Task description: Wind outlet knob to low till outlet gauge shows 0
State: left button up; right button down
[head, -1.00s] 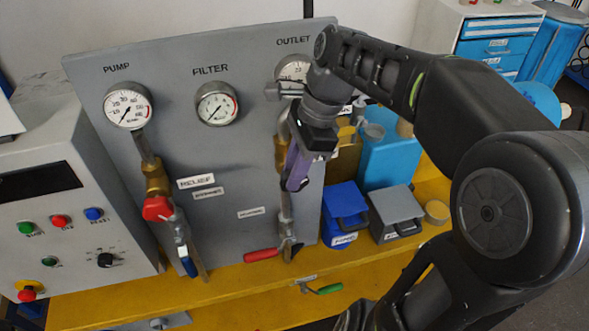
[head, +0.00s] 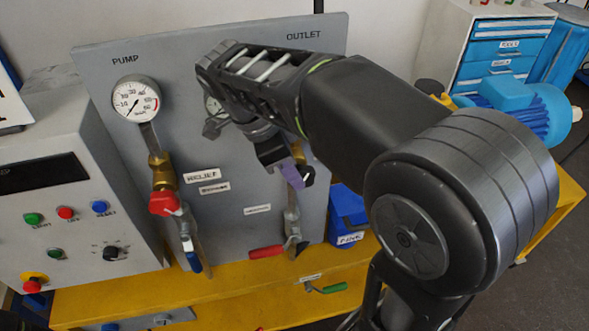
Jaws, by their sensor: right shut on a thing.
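My right gripper (head: 292,172) reaches across the grey panel (head: 232,215) to the outlet line at its right side. It is shut at the outlet knob, which is mostly hidden behind the gripper and wrist. Purple shows at the jaws; I cannot tell whether it belongs to the knob or the fingers. The outlet gauge is hidden behind my right forearm, so its reading cannot be seen. Only the OUTLET label (head: 303,35) shows above the arm. My left gripper is not in view.
The pump gauge (head: 136,99) is clear at left, above a red knob (head: 165,203). A red lever (head: 266,252) sits below my gripper. A blue bin (head: 346,210) stands right of the panel on the yellow bench (head: 225,282).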

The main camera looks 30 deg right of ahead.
jog(key=h, duration=0.1)
jog(key=g+h, duration=0.1)
jog(key=shift+w+a+f+h+b, duration=0.1)
jog(key=shift+a+f+h+b, duration=0.1)
jog(key=shift+f+h+b, duration=0.15)
jog(key=shift+a+f+g+h, duration=0.2)
jog(key=shift+g+h, duration=0.1)
jog(key=shift+h, duration=0.55)
jog(key=c, duration=1.5)
grip_release()
jog(key=shift+c, duration=0.2)
jog(key=shift+d+r, duration=0.1)
